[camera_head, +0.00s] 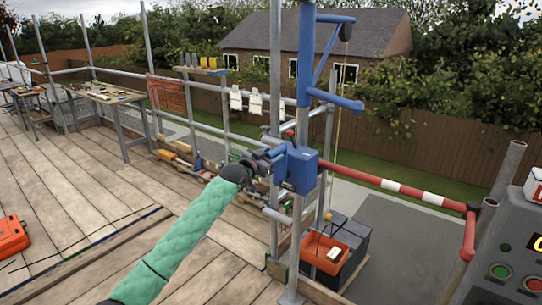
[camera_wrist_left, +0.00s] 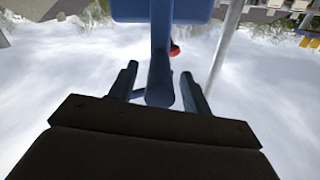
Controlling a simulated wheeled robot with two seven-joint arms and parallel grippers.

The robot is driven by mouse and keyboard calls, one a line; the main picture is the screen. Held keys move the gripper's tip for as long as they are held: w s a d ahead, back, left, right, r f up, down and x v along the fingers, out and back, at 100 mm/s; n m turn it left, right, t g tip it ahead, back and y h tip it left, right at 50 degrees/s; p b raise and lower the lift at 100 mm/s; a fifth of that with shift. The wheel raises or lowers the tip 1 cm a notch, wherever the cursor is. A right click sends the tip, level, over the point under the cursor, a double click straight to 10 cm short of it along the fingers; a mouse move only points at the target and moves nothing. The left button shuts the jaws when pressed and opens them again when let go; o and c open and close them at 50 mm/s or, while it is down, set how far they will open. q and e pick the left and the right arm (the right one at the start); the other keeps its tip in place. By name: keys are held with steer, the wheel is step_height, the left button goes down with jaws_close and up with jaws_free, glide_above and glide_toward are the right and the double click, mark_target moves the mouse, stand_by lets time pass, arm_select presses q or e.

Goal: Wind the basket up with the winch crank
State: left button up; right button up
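The blue winch (camera_head: 297,168) is mounted on the scaffold post below a blue hoist arm (camera_head: 335,97). A rope (camera_head: 337,130) runs down from the hoist pulley to the orange basket (camera_head: 313,240), which is low, beside dark grey blocks, with a pale item in it. My left gripper (camera_head: 262,160) is at the winch's left side; its fingertips are hard to make out there. In the left wrist view my left gripper (camera_wrist_left: 160,85) is open, its fingers on either side of the blue crank handle (camera_wrist_left: 160,90), with small gaps showing. My right gripper is out of view.
A red and white guard rail (camera_head: 390,186) runs right from the winch. A grey control box (camera_head: 515,255) with green and red buttons stands at the right edge. Workbenches (camera_head: 105,95) stand at the back left. The plank deck (camera_head: 70,190) is mostly clear; an orange case (camera_head: 12,237) lies at left.

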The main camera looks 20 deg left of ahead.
arm_select(q)
jaws_close()
steer(key=shift+d, duration=0.15)
